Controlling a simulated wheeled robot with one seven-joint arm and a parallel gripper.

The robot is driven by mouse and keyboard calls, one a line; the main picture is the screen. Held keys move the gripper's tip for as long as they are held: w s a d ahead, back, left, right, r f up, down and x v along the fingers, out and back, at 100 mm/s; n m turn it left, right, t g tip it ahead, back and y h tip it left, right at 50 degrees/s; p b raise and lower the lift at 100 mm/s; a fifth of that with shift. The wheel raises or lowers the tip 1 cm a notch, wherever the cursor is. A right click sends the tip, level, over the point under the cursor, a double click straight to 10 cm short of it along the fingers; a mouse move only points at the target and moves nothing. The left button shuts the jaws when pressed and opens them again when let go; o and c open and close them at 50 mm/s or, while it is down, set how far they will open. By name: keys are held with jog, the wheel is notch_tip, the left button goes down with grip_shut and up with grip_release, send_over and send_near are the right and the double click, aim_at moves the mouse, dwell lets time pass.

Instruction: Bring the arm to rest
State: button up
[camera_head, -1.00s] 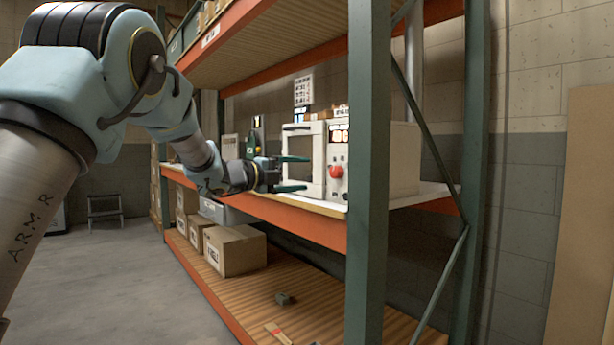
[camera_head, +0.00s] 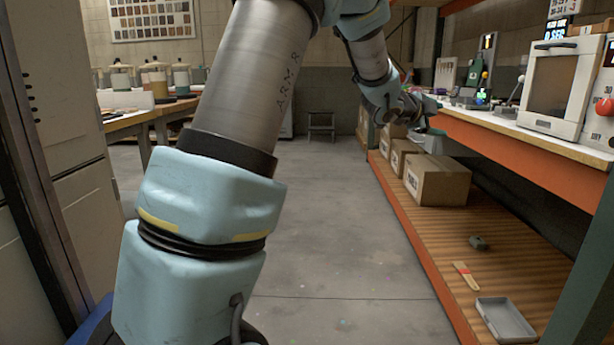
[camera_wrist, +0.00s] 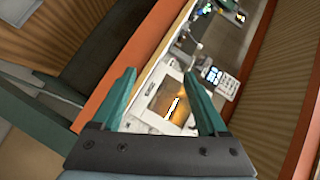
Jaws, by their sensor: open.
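My gripper (camera_wrist: 160,76) is open, with its two green fingers apart and nothing between them in the wrist view. Beyond the fingers the wrist view shows the white cabinet with a lit window (camera_wrist: 168,103), on the shelf. In the head view my gripper (camera_head: 428,118) is small and partly hidden by its own wrist, out in front of the shelf's edge. My arm crosses the middle of the head view and bends over toward the shelf. The white cabinet (camera_head: 553,85) stands at the right on the upper shelf, apart from my gripper.
The orange shelf edge (camera_head: 520,145) runs along the right. The floor (camera_head: 340,240) is clear.

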jog(key=s+a+f+n+y, duration=0.2)
jog(key=a+f+n+y, duration=0.4)
jog(key=a, duration=0.8)
jog(key=s+a+f+n+y, duration=0.1)
jog(key=a+f+n+y, duration=0.3)
jog(key=a+f+n, duration=0.7)
jog(key=s+a+f+n+g+y, duration=0.1)
jog(key=s+a+f+n+g, duration=0.25)
jog(key=s+a, duration=0.55)
jog(key=s+a+f+n+g+y, duration=0.15)
jog(key=s+a+n+g, duration=0.35)
jog(key=s, duration=0.7)
notch_tip(320, 180, up, 22)
jog(key=a+m+t+p, duration=0.1)
jog(key=m+p, duration=0.1)
jog(key=p, duration=2)
jog(key=shift+a, duration=0.15)
jog(key=shift+m, duration=0.25)
